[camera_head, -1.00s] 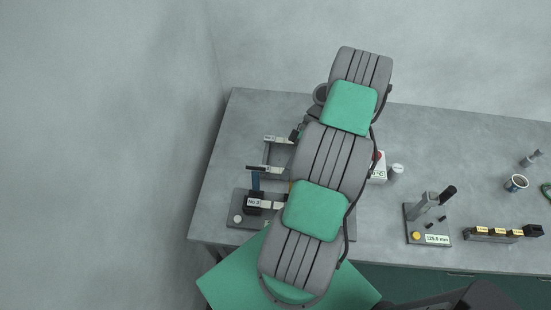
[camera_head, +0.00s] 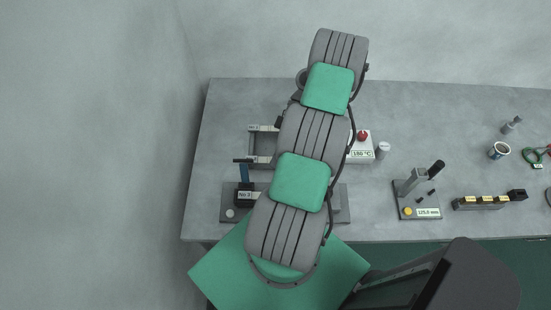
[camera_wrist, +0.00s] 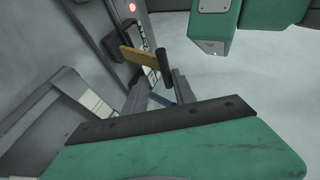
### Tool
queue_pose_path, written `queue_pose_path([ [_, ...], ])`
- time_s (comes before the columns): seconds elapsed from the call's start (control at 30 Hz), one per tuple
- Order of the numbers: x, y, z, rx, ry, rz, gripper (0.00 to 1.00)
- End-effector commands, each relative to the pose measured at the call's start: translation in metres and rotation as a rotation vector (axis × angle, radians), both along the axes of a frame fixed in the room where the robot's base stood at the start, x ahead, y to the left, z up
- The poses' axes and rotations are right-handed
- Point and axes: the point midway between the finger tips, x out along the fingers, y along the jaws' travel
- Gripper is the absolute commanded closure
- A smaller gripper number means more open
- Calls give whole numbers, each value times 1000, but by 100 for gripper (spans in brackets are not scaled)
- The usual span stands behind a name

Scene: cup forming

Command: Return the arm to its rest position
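My arm (camera_head: 308,140), grey with green pads, reaches from the bottom middle of the head view up over the left part of the table. My gripper is hidden behind the arm in the head view. In the wrist view a green part with a dark strip (camera_wrist: 160,120) fills the bottom, and another green part (camera_wrist: 213,30) hangs at the top right. The gap between them shows no held object. I cannot make out two fingertips, so its opening is unclear.
On the grey table (camera_head: 225,110), a "No 2" fixture (camera_head: 229,214) and a white 180 °C box (camera_head: 361,153) stand close to the arm. A press-like stand (camera_head: 410,185), a block row (camera_head: 480,202) and a cup (camera_head: 499,150) are to the right. A wall (camera_head: 90,150) is left.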

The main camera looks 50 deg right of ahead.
Motion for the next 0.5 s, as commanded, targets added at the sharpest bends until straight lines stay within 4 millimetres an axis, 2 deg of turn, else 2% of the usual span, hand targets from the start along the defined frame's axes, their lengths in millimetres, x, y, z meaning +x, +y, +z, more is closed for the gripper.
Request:
queue_pose_path([
  [0.33, 2, 1, 3, -6, 2, 5, 68],
  [0.43, 15, 6, 13, -49, 22, 4, 68],
  [0.5, 33, 14, 26, -111, 50, -4, 68],
])
